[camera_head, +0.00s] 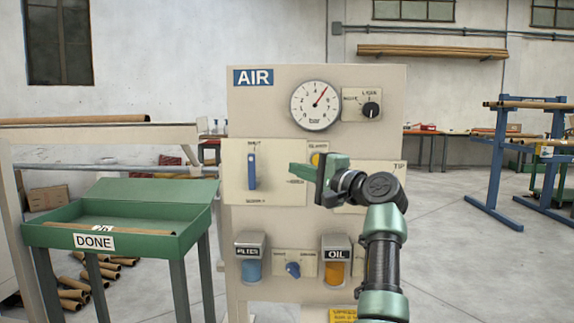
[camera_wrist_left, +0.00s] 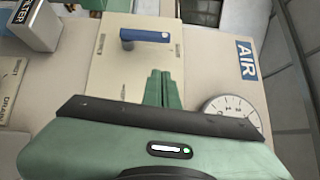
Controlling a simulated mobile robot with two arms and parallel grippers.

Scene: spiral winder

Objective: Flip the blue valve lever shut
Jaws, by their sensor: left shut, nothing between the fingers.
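The blue valve lever (camera_head: 252,170) stands upright on a cream plate (camera_head: 235,190) on the AIR panel. Its handle points up toward a small label that seems to read SHUT. In the left wrist view the lever (camera_wrist_left: 150,36) lies across the top, its pivot at the left end. My left gripper (camera_head: 292,169) is shut and empty, to the right of the lever and apart from it. Its closed green fingertips (camera_wrist_left: 160,74) also show in the left wrist view, below the lever with a clear gap. My right gripper is not in view.
A pressure gauge (camera_head: 316,105) and a black knob (camera_head: 371,110) sit above. FILTER (camera_head: 250,262) and OIL (camera_head: 336,262) bowls and a small blue knob (camera_head: 293,270) sit below. A green DONE tray (camera_head: 150,243) stands at left, close to the panel.

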